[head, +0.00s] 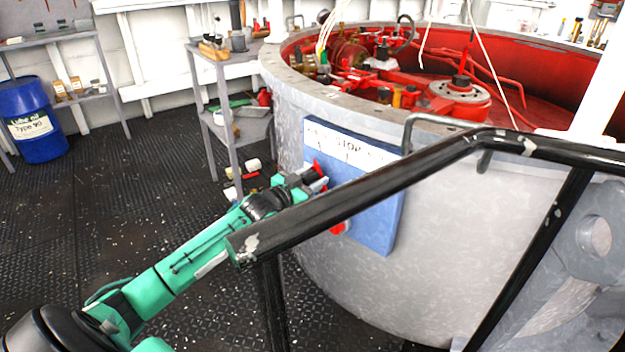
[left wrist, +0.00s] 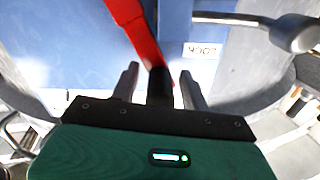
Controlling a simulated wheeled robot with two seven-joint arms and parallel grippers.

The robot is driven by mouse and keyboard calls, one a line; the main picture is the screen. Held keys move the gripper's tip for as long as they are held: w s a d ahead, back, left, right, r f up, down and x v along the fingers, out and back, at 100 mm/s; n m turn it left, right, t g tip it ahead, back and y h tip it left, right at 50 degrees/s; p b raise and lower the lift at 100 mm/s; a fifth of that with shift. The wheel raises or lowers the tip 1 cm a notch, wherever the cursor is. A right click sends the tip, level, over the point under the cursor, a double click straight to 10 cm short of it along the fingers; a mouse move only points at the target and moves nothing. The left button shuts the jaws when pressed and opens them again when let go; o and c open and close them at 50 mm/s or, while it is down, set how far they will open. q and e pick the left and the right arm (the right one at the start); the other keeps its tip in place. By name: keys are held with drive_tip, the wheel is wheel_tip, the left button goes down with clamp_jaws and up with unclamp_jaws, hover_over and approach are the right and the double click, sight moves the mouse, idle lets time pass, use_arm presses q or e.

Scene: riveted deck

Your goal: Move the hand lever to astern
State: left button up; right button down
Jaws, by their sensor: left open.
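A blue control panel (head: 375,215) is fixed to the side of the grey round casing. Its white label strip (head: 345,143) reads "STOP" in the middle; the end words are not legible. A red hand lever (head: 318,170) shows in front of the panel, partly hidden by my left gripper (head: 312,182). In the left wrist view the red lever (left wrist: 137,32) runs down to a dark part between the two fingers of my left gripper (left wrist: 159,70). The fingers are apart, with gaps on both sides. My right gripper is not in view.
A black handrail (head: 370,188) crosses in front of the panel, close above my left arm. A red knob (head: 339,228) sits low on the panel. A grey-ended handle (left wrist: 290,33) and a small inverted plate (left wrist: 199,50) show in the left wrist view. A grey bench (head: 225,60) stands behind.

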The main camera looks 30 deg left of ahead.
use_arm(q)
drive_tip(key=shift+w, duration=0.15)
clamp_jaws()
drive_tip(key=shift+d, duration=0.1)
